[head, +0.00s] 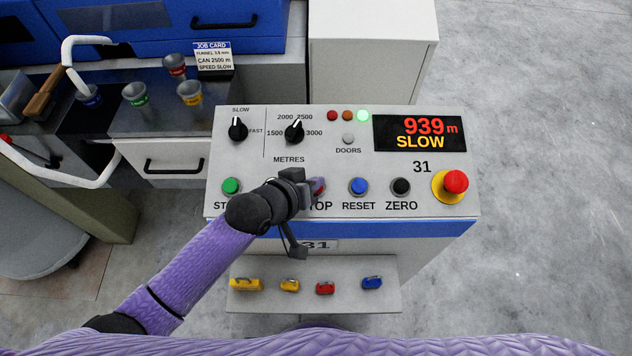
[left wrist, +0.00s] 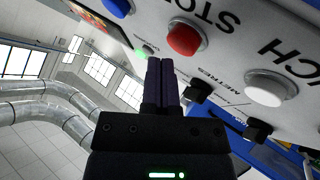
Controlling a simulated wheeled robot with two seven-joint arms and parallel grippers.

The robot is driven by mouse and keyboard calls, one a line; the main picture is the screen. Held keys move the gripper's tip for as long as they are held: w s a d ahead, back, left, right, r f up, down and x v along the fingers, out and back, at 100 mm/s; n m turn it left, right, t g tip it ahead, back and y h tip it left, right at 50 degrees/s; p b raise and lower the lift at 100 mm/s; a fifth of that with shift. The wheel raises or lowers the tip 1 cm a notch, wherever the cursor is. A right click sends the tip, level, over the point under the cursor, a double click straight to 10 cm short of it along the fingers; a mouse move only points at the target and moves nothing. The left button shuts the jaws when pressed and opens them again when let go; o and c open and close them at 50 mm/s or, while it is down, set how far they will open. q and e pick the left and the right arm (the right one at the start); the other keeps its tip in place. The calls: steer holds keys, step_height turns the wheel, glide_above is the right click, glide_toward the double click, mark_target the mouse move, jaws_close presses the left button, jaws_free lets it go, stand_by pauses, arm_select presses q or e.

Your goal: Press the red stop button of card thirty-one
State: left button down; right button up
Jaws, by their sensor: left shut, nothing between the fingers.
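The control panel (head: 330,160) of card 31 faces me, its display reading 939 m and SLOW. The red stop button (head: 319,185) is partly hidden by my left gripper (head: 312,188), which is over the panel's lower button row. In the left wrist view the red button (left wrist: 185,38) stands clear, under the word STOP. The shut, empty fingers of my left gripper (left wrist: 162,65) point up just beside it in that view, with no contact visible. My right gripper is not in view.
A blue RESET button (head: 359,186) and black ZERO button (head: 400,186) sit right of STOP; a red mushroom button (head: 456,181) on yellow is farther right. A green button (head: 231,186) is left. A white button (left wrist: 268,90) is near the fingers. A shelf (head: 345,300) with small coloured items sits below.

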arm_select(q)
steer(key=shift+w+f, duration=0.15)
steer(key=shift+f, duration=0.25)
steer(key=shift+w+f+b, duration=0.1)
steer(key=shift+f+b, duration=0.4)
steer(key=shift+b, duration=0.05)
stand_by(0.5)
steer(key=shift+s+r+p, duration=0.25)
steer(key=shift+r+p, duration=0.65)
steer(key=shift+p, duration=0.2)
steer(key=r+p, duration=0.2)
steer(key=p, duration=0.1)
steer(key=s+r+p, duration=0.1)
steer(key=r+p, duration=0.2)
steer(key=shift+s, duration=0.1)
steer(key=shift+f, duration=0.1)
